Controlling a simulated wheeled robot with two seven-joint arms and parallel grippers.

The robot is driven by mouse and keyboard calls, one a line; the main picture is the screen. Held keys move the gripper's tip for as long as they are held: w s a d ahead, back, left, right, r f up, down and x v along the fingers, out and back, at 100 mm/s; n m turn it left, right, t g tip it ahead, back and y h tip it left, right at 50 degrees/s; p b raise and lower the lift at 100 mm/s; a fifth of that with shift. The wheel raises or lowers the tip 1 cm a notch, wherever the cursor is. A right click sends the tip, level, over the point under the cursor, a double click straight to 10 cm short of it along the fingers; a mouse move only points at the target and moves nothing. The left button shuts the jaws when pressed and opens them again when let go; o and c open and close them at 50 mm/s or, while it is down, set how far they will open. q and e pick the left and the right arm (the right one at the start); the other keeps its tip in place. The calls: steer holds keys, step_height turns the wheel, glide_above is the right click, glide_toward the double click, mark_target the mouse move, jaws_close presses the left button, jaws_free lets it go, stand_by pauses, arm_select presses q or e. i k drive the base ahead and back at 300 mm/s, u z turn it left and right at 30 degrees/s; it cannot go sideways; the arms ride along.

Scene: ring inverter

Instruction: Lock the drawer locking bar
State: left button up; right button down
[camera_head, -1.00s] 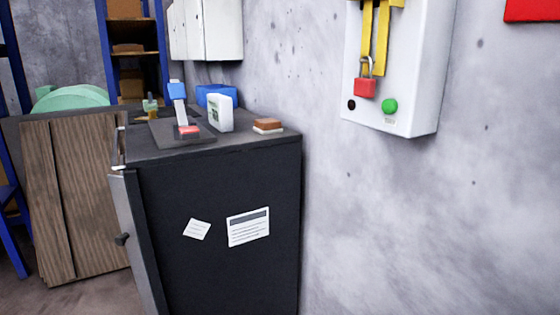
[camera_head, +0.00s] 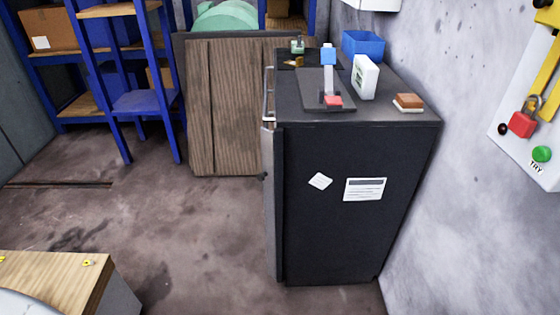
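A dark cabinet (camera_head: 335,235) stands against the wall right of centre, its side facing me. Its front, at the left edge (camera_head: 269,200), shows only edge-on, with a pale metal bar or handle (camera_head: 269,100) near the top. I cannot tell whether this is the locking bar or how it is set. Neither of my grippers is in view.
On the cabinet top are a blue bin (camera_head: 362,45), a white box (camera_head: 365,77), a brown block (camera_head: 408,102) and a red-and-blue device (camera_head: 330,85). A red padlock (camera_head: 523,123) hangs on the wall panel. A wooden-topped bench (camera_head: 60,275) is at lower left. Floor between is clear (camera_head: 180,225).

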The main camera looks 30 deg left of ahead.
mark_target(267, 176)
steer(key=z, duration=3)
steer(key=k, duration=0.85)
steer(key=u, duration=2.35)
